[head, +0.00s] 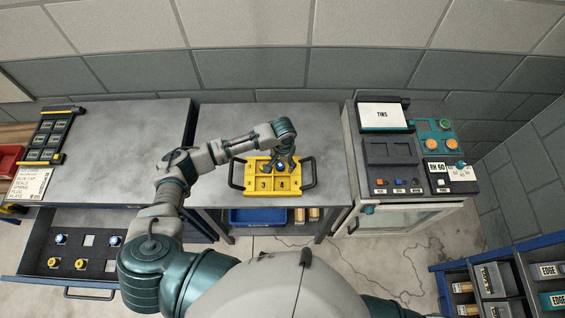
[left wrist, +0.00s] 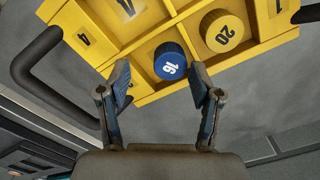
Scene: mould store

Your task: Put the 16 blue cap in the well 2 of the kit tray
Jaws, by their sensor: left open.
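The yellow kit tray (head: 247,176) with two dark handles stands on the middle table. In the left wrist view its divided wells (left wrist: 117,49) show close up. The blue cap marked 16 (left wrist: 171,62) sits in one well, beside a yellow cap marked 20 (left wrist: 222,31) in the neighbouring well. I cannot tell the number of the blue cap's well. My left gripper (head: 284,163) is over the tray. In the left wrist view its open fingers (left wrist: 161,86) are spread on either side of the blue cap's near side, with nothing held. My right gripper is out of view.
An open drawer (head: 88,284) at the left holds blue and yellow caps. A label rack (head: 48,136) lies on the left bench. A control panel (head: 437,138) and dark tray (head: 390,152) stand on the right cabinet. The middle table is bare around the kit tray.

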